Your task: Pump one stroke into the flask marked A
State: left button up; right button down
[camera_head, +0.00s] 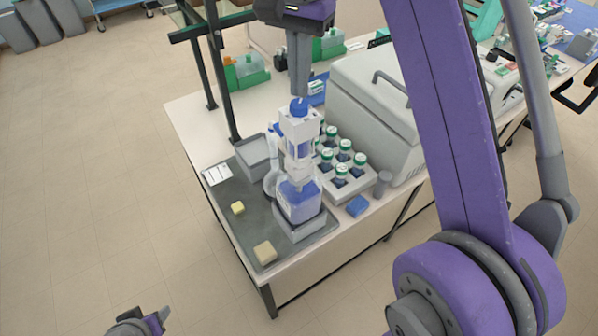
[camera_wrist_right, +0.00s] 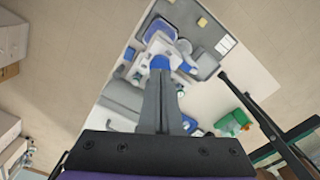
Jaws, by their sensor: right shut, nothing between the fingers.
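A white bottle-top pump (camera_head: 298,130) with a blue knob (camera_head: 299,107) sits above a bottle of blue liquid (camera_head: 300,203), upright on a grey stand (camera_head: 299,229). My right gripper (camera_head: 299,95) comes down from above with its fingers together and empty. Its tips are at the top of the blue knob; I cannot tell if they touch. In the wrist view the fingertips (camera_wrist_right: 160,73) overlap the knob (camera_wrist_right: 160,62). A pale flask-like vessel (camera_head: 271,180) is partly hidden left of the bottle. No letter A is legible. My left gripper (camera_head: 160,317) is partly in view at the bottom left.
A rack of green-capped bottles (camera_head: 343,180) and a large grey lidded box (camera_head: 374,112) stand close on the right. A grey mat (camera_head: 235,222) carries yellow and beige blocks and a grey tray (camera_head: 252,152). A dark upright post (camera_head: 222,80) stands at the left.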

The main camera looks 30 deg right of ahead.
aim_at(299, 104)
pick_arm(q)
jog(key=shift+f, duration=0.1)
pick_arm(e)
jog(key=shift+f, duration=0.1)
jog(key=shift+f+b, duration=0.9)
jog(key=shift+f, duration=0.7)
pick_arm(q)
jog(key=shift+s+f, duration=0.2)
jog(key=shift+f, duration=0.35)
jog(key=shift+s+f, duration=0.2)
jog(key=shift+f, duration=0.35)
jog(key=shift+r, duration=0.15)
jog(key=shift+r, duration=0.1)
pick_arm(e)
jog(key=shift+r+p, duration=1.6)
jog(key=shift+r, duration=0.15)
pick_arm(q)
jog(key=r, duration=0.1)
jog(key=w+r, duration=0.1)
jog(key=r, duration=0.1)
jog(key=shift+w+r, duration=0.35)
jog(key=shift+s, duration=0.1)
